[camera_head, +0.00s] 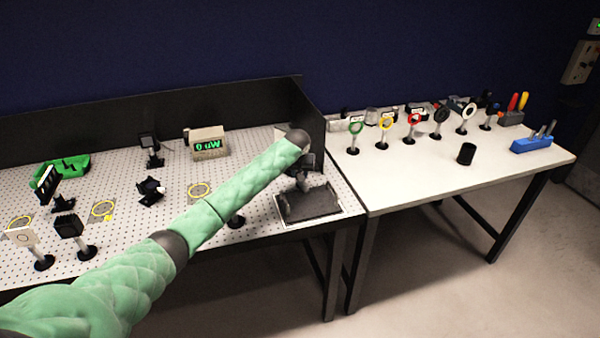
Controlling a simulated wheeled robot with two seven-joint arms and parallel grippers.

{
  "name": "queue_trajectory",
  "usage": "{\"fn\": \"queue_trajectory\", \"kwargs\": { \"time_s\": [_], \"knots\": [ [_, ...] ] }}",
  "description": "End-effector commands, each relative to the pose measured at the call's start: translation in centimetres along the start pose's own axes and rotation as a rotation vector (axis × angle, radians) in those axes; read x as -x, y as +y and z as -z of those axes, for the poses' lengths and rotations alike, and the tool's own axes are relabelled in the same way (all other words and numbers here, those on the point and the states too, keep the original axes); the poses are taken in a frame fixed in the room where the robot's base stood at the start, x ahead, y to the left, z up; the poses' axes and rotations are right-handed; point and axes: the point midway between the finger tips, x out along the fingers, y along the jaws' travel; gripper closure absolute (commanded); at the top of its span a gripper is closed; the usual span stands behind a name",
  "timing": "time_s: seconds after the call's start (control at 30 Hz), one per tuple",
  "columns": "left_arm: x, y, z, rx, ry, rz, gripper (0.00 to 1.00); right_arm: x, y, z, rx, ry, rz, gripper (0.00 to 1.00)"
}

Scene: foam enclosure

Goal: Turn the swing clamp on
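My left arm comes in from the lower left and reaches over the perforated optical table. My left gripper (306,168) is a dark shape at the end of the arm, just above a dark block-like device (312,206) on a light-edged plate at the table's right front corner. This device may be the swing clamp; I cannot tell for sure. The gripper and device overlap in the picture, so I cannot tell whether they touch or whether the fingers are open. My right gripper is not in view.
A meter (207,142) with a green readout and several black mounts stand on the perforated table (120,160). Black walls (150,115) edge its back and right. The white table (400,188) holds ringed posts, a black cylinder (466,154) and a blue tool holder (533,144).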

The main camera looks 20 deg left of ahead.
Motion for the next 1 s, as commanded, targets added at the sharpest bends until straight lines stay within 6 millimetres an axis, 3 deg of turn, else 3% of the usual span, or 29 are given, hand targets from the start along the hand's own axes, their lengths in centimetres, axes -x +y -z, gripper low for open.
{"fn": "queue_trajectory", "kwargs": {
  "time_s": [0.4,0.87,0.9,1.0],
  "knots": [
    [-0.02,-0.11,-0.02,-0.141,-0.001,-0.059,0.94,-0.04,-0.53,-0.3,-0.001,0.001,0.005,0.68],
    [-0.05,-0.12,-0.03,-0.154,-0.001,-0.063,0.94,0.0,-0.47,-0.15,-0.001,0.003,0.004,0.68],
    [-0.05,-0.12,-0.03,-0.154,-0.001,-0.063,0.69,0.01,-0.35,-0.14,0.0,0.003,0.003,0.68],
    [-0.05,-0.12,-0.03,-0.153,-0.001,-0.063,0.5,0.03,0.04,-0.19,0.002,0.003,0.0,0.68]
  ]
}}
